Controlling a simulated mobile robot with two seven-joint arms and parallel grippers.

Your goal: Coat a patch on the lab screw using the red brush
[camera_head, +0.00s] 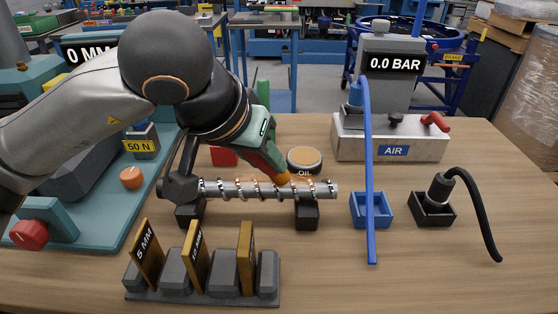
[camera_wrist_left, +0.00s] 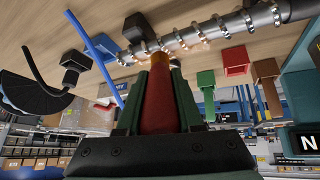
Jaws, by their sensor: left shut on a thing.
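The lab screw (camera_head: 245,189) is a grey metal shaft with a spiral flight. It lies level across two black supports, its dark hub at the left. My left gripper (camera_head: 277,165) is shut on the red brush (camera_head: 282,178), reaching down from behind the screw. The brush tip is at the screw's right half and appears to touch it. In the left wrist view the red brush (camera_wrist_left: 158,97) stands between the fingers, its tip against the screw (camera_wrist_left: 215,32). An orange tint shows on the shaft near the tip; I cannot tell coating from reflection. My right gripper is not in view.
An open OIL tin (camera_head: 304,158) stands just behind the screw. A gauge rack (camera_head: 205,292) is in front. A blue holder (camera_head: 371,210) and a black holder (camera_head: 432,209) stand right, with the AIR unit (camera_head: 390,139) behind. The front right table is clear.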

